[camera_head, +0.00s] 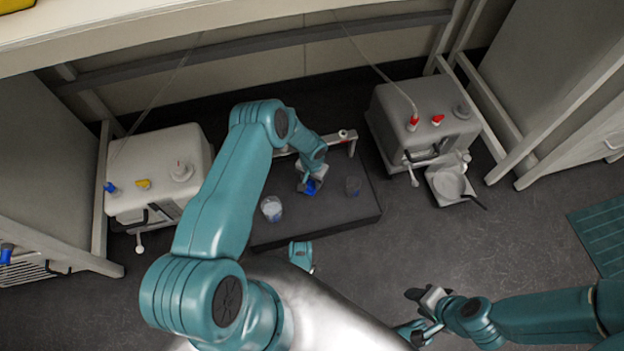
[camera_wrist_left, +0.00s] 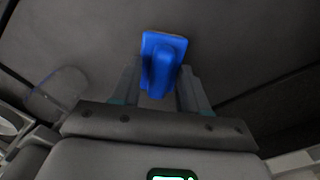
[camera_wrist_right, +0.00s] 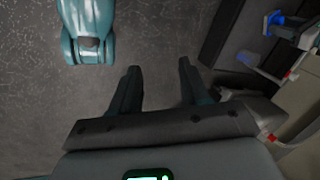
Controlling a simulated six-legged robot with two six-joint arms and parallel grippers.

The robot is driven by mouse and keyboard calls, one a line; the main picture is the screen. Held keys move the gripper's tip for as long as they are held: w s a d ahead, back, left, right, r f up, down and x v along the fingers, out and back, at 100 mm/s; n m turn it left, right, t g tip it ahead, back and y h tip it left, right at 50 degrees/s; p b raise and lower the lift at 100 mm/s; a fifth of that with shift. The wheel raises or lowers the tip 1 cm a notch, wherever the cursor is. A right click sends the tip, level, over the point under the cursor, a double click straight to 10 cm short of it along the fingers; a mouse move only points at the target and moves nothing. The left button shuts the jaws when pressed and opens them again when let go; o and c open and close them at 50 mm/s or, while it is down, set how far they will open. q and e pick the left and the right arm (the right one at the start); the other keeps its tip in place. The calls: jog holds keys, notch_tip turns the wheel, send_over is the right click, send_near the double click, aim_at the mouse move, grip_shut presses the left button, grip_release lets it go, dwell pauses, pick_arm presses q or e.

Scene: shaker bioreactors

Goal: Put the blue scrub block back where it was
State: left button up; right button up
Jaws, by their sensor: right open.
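The blue scrub block (camera_head: 311,187) is at my left gripper (camera_head: 313,176), over the dark platform (camera_head: 350,215) in the head view. In the left wrist view the block (camera_wrist_left: 162,62) has a flat plate and a raised grip, which lies between the two fingers of my left gripper (camera_wrist_left: 160,90). I cannot tell whether the fingers press on it, or whether the block rests on the platform. My right gripper (camera_head: 425,315) is at the lower right of the head view, away from the platform. In the right wrist view it (camera_wrist_right: 158,85) is open and empty.
White machines stand left (camera_head: 160,172) and right (camera_head: 425,115). A pan scale (camera_head: 452,185) sits beside the right one.

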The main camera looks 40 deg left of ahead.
pick_arm(q)
jog(key=shift+r, duration=0.25)
notch_tip(320, 180, up, 12)
jog(key=p, duration=0.5)
jog(key=shift+f, duration=0.1)
dwell(0.4)
